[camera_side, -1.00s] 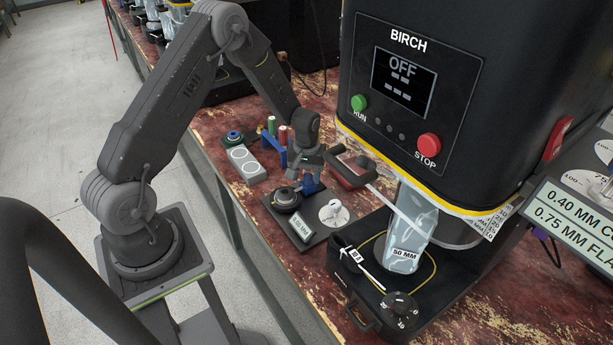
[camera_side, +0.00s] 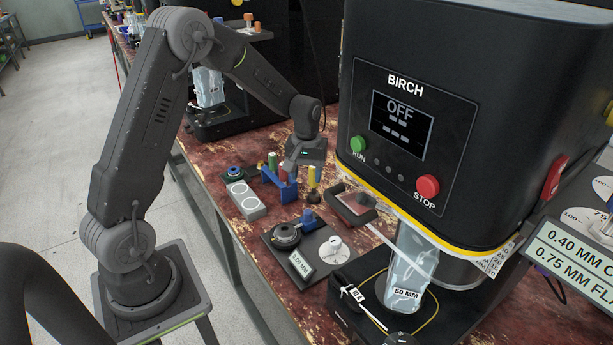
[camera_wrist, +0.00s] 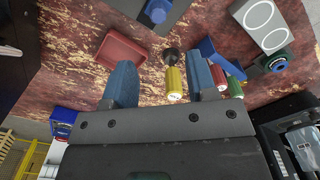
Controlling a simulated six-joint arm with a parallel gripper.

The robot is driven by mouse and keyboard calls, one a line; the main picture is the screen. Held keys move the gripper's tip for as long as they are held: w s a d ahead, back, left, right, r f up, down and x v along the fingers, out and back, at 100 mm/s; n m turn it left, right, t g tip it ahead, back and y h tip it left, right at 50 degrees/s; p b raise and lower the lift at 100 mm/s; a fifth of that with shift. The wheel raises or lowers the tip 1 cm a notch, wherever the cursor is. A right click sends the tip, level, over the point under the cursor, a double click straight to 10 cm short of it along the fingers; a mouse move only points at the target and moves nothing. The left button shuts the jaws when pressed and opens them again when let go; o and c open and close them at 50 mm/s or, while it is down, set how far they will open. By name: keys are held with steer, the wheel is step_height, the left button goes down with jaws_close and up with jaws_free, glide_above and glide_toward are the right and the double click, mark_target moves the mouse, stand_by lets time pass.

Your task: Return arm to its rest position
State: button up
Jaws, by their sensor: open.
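My gripper (camera_side: 305,163) hangs above the bench, behind the block and dial fixture in the side view. In the wrist view its two blue-grey fingers (camera_wrist: 162,70) stand apart, open. A yellow cylinder (camera_wrist: 174,82) with a dark round end shows between them in the picture. In the side view the yellow cylinder (camera_side: 312,178) stands under the gripper; I cannot tell the exact gap. My arm rises from its pedestal at the left, bends high and slopes down to the right.
A blue rack (camera_side: 277,188) with red and green cylinders stands beside the gripper. A red-rimmed tray (camera_side: 350,213) lies to its right. The black BIRCH machine (camera_side: 480,60), reading OFF, is close on the right. A grey two-circle block (camera_side: 246,200) lies left.

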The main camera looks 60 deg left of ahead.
steer(key=s+d+r+m+t, duration=0.1)
steer(key=s+d+r+m, duration=0.1)
steer(key=s+d+r, duration=0.4)
steer(key=s+d+r+m+t, duration=0.2)
steer(key=s+d+r, duration=0.15)
steer(key=r, duration=0.55)
steer(key=s+d+r+m+t, duration=0.1)
steer(key=s+d+r+m, duration=0.1)
steer(key=s, duration=0.4)
steer(key=s+d+r+m+t, duration=0.1)
steer(key=s+d+m, duration=0.2)
steer(key=s, duration=0.3)
steer(key=shift+s+d+r+t, duration=0.3)
steer(key=shift+s+d+r, duration=0.1)
steer(key=shift+d, duration=0.3)
